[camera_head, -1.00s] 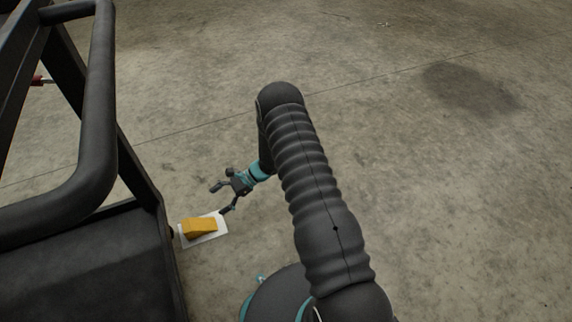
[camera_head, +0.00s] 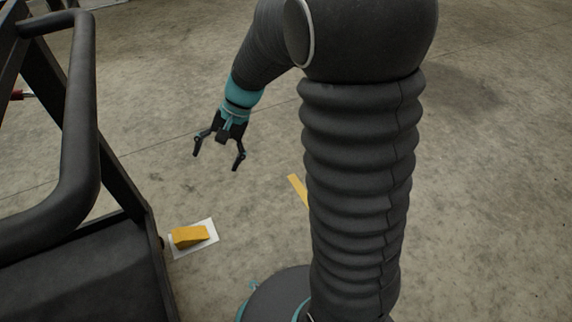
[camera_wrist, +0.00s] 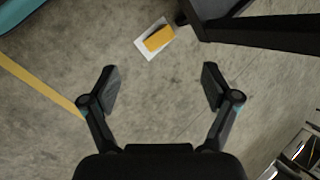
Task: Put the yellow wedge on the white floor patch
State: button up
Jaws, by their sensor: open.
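The yellow wedge (camera_head: 189,236) lies on the white floor patch (camera_head: 207,228), beside the dark frame at left. In the wrist view the wedge (camera_wrist: 158,38) rests on the patch (camera_wrist: 143,45), above and beyond my fingertips. My gripper (camera_head: 217,162) is open and empty, raised above the floor and apart from the wedge. Its two spread fingers also show in the wrist view (camera_wrist: 160,88), with only bare floor between them.
A black tubular frame with a flat dark bed (camera_head: 75,270) stands at left, close to the patch. A yellow floor line (camera_wrist: 40,85) shows in the wrist view. Open concrete floor lies behind and to the right.

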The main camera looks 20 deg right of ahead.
jog(key=s+d+r+n+t+h, duration=0.2)
jog(key=s+d+r+t+h, duration=0.1)
jog(key=s, duration=0.6)
jog(key=s+d+r+n+t+h, duration=0.3)
jog(key=s+d+r, duration=0.3)
jog(key=s+r, duration=0.2)
jog(key=shift+s+d+r+n, duration=0.25)
jog(key=shift+s+d+n, duration=0.05)
jog(key=shift+s, duration=0.5)
